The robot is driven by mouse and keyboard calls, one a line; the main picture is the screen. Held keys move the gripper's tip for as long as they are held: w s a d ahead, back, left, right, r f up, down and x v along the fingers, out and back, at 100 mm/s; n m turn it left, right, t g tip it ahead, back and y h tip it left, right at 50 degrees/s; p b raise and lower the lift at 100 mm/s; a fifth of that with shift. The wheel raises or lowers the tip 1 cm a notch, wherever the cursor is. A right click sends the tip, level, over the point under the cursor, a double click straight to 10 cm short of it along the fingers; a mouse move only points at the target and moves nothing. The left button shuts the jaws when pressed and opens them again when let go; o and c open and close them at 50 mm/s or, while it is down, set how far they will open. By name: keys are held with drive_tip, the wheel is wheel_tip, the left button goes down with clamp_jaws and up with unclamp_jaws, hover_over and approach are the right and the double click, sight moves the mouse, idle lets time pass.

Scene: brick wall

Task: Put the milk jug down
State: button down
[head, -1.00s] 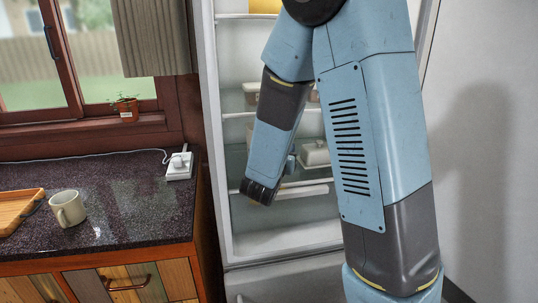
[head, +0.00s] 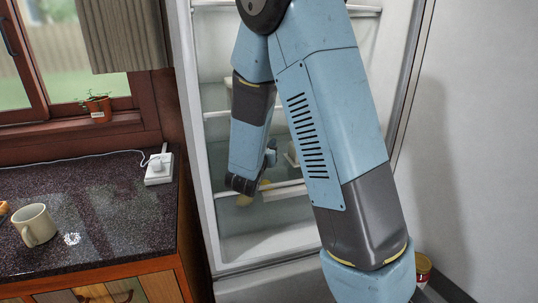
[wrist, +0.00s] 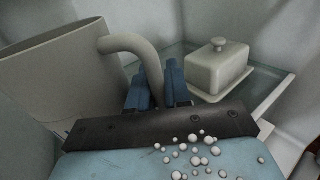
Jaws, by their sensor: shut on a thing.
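The milk jug (wrist: 66,80) is a large, plain grey-beige vessel with a curved handle (wrist: 135,48), at the left of the wrist view. My gripper (wrist: 156,90) has its blue fingers closed on the lower part of that handle. The jug looks tilted in the wrist view, and its base is hidden, so I cannot tell whether it touches the shelf. In the head view my arm reaches into the open fridge (head: 280,245), and the jug cannot be made out clearly there.
A lidded butter dish (wrist: 218,66) stands on the glass shelf (wrist: 178,58), right of my fingers. The fridge's side wall is close by the jug. Left of the fridge are a dark counter (head: 110,220), a mug (head: 36,224) and a white socket block (head: 159,168). A red can (head: 423,268) stands at right.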

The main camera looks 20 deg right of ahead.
drive_tip(key=shift+f, duration=1.5)
drive_tip(key=shift+w+a+f, duration=0.2)
drive_tip(key=shift+w+f, duration=0.05)
drive_tip(key=shift+f, duration=0.25)
drive_tip(key=shift+d, duration=0.15)
drive_tip(key=c, duration=1.1)
unclamp_jaws()
drive_tip(key=shift+s, duration=0.1)
